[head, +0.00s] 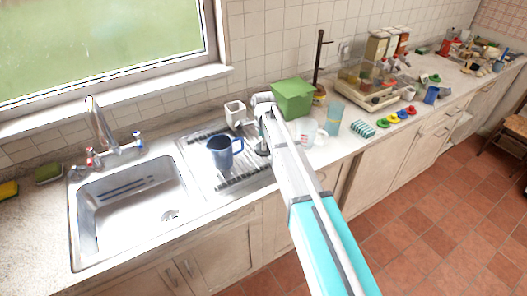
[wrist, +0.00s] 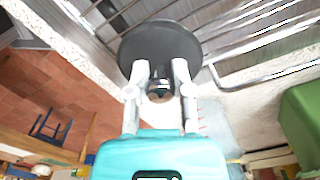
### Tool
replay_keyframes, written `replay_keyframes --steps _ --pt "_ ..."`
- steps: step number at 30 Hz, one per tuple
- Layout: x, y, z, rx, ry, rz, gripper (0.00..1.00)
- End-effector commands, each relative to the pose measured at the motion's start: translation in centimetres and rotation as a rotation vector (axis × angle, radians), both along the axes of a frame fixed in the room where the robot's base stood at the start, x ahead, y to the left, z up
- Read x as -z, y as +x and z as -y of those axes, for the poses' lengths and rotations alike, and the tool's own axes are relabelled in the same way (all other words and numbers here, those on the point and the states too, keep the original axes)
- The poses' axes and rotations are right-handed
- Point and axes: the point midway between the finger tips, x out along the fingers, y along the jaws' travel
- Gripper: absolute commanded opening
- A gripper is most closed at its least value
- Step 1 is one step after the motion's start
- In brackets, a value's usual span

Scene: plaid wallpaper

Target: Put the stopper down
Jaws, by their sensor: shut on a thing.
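The stopper (wrist: 160,38) is a dark grey round disc with a small knob, held in front of my gripper (wrist: 160,72) in the wrist view. My gripper's two pale fingers are shut on its knob. In the head view my gripper (head: 264,140) points down at the right side of the draining rack, partly hidden by my arm. The stopper is mostly hidden there. The wrist view shows the disc over or close to the rack's wires (wrist: 240,45); I cannot tell whether it touches them.
A blue jug (head: 222,152) stands on the draining rack (head: 236,183), left of my gripper. A white cup (head: 235,113) is behind. A green box (head: 292,99) and a clear blue glass (head: 334,119) stand to the right. The metal sink (head: 135,205) is empty at left.

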Motion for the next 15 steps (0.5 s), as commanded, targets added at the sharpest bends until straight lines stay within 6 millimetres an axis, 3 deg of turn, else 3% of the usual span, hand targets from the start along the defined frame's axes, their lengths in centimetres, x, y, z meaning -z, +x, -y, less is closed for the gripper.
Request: replay_keyframes --steps 9,15 --pt "3.0 0.3 -0.1 0.0 0.0 0.0 0.0" --pt "3.5 0.3 -0.1 0.0 0.0 0.0 0.0"
